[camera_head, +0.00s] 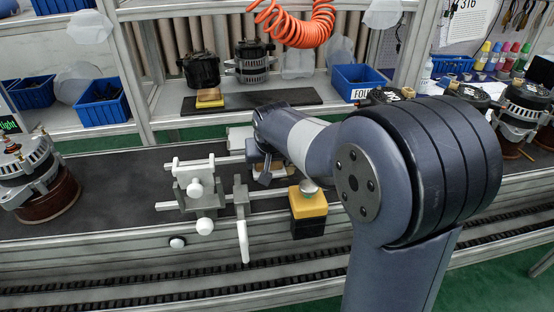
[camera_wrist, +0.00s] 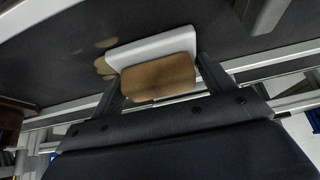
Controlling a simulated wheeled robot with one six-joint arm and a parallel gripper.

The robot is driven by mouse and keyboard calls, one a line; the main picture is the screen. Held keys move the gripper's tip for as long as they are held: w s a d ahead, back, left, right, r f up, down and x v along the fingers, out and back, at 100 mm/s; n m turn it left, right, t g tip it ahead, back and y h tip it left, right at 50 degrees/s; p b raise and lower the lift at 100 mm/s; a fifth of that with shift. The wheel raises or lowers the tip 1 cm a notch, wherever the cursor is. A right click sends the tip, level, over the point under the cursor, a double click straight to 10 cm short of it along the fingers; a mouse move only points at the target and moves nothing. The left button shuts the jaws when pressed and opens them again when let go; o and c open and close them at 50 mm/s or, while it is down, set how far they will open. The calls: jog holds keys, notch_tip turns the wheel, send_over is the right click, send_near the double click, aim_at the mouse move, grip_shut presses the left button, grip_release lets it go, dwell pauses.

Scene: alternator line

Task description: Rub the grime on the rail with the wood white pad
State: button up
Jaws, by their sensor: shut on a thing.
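My gripper (camera_wrist: 160,88) is shut on the wood white pad, a brown wooden block (camera_wrist: 160,78) with a white layer (camera_wrist: 150,46), which shows between the two fingers in the wrist view. In the head view my gripper (camera_head: 266,174) is low over the conveyor's near side, and a tan bit of the pad (camera_head: 286,171) shows beside it. Brown grime patches (camera_wrist: 104,67) show at the pad's left edge in the wrist view, partly hidden by it. I cannot tell whether the pad touches the surface. A pale metal rail (camera_wrist: 268,65) runs to the right of the fingers.
A white clamp fixture (camera_head: 195,187) and a grey upright with a white handle (camera_head: 242,220) stand left of my gripper. A yellow and black block (camera_head: 308,212) is just right. An alternator (camera_head: 36,180) stands at the belt's left. A yellow-brown block (camera_head: 209,98) lies on the back shelf.

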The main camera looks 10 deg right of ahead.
aim_at(294, 168)
jog(key=shift+a, duration=0.4)
jog(key=shift+d+p, duration=0.35)
jog(key=shift+d, duration=1.6)
jog(key=shift+d+p, duration=0.3)
jog(key=shift+d, duration=1.65)
jog(key=shift+r, duration=0.2)
jog(key=shift+r+p, duration=2.45)
jog(key=shift+r, duration=0.4)
jog(key=shift+r, duration=0.1)
